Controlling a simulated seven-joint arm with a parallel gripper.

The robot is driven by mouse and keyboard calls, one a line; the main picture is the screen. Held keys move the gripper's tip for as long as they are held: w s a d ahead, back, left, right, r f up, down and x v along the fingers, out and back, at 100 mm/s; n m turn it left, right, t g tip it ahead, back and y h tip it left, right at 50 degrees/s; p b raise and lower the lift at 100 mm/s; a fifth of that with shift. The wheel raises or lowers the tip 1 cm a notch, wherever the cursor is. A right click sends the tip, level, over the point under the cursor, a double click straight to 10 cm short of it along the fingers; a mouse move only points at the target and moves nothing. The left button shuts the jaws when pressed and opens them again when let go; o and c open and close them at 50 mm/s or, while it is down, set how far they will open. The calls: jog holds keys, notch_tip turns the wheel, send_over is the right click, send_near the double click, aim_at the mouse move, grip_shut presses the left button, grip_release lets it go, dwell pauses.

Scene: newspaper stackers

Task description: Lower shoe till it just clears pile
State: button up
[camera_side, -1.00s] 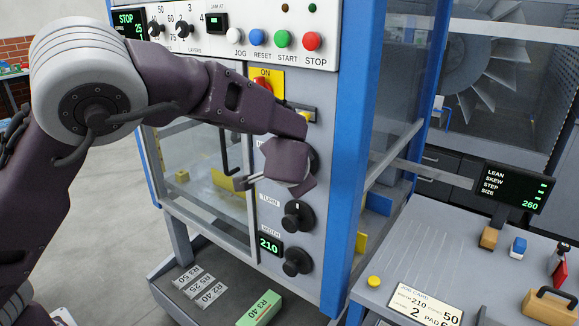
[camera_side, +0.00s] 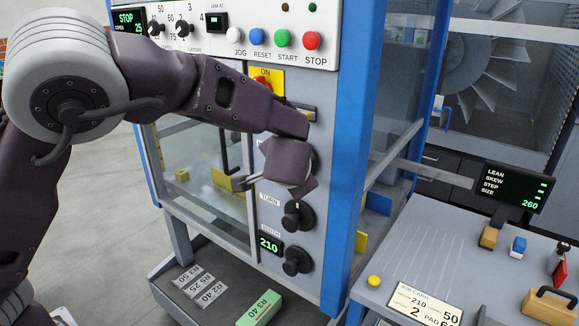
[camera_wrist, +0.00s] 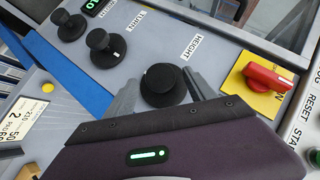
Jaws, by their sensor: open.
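The black HEIGHT knob (camera_wrist: 163,86) is on the grey panel in the wrist view. My gripper (camera_wrist: 160,90) is open, with one grey finger on each side of this knob; I cannot tell whether they touch it. In the side view my gripper (camera_side: 275,184) is in front of the panel and hides most of the knob. Behind the glass door is a yellow part (camera_side: 225,179), partly hidden; I cannot tell whether it is the shoe. No pile can be made out clearly.
Below are the TURN knob (camera_side: 298,214) and the WIDTH knob (camera_side: 297,261), with a display reading 210 (camera_side: 269,244). A red ON switch (camera_wrist: 267,77) on a yellow plate is close by. A blue post (camera_side: 352,150) stands right of the panel.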

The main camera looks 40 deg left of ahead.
jog(key=v, duration=0.5)
jog(key=s+a+n+g+h, duration=0.3)
jog(key=s+a+g, duration=0.1)
jog(key=s+a, duration=0.6)
jog(key=s+d+r+h, duration=0.1)
jog(key=s+d+h, duration=0.15)
jog(key=s, duration=1.95)
jog(key=w+a+m+t+y, duration=0.2)
jog(key=w+a+m+y, duration=0.5)
jog(key=w+a+m, duration=0.6)
jog(key=w+d+f+m+t+h, duration=0.2)
jog(key=w+d+m+t+h, duration=0.1)
jog(key=w+d+m, duration=0.5)
jog(key=w+d+f+m+t+h, duration=0.2)
jog(key=w+d+m+h, duration=0.3)
jog(key=w+m, duration=0.9)
jog(key=w+d, duration=0.1)
jog(key=d, duration=0.2)
jog(key=shift+w+d+f+t, duration=0.2)
jog(key=shift+w+f+t, duration=0.1)
jog(key=shift+t, duration=0.1)
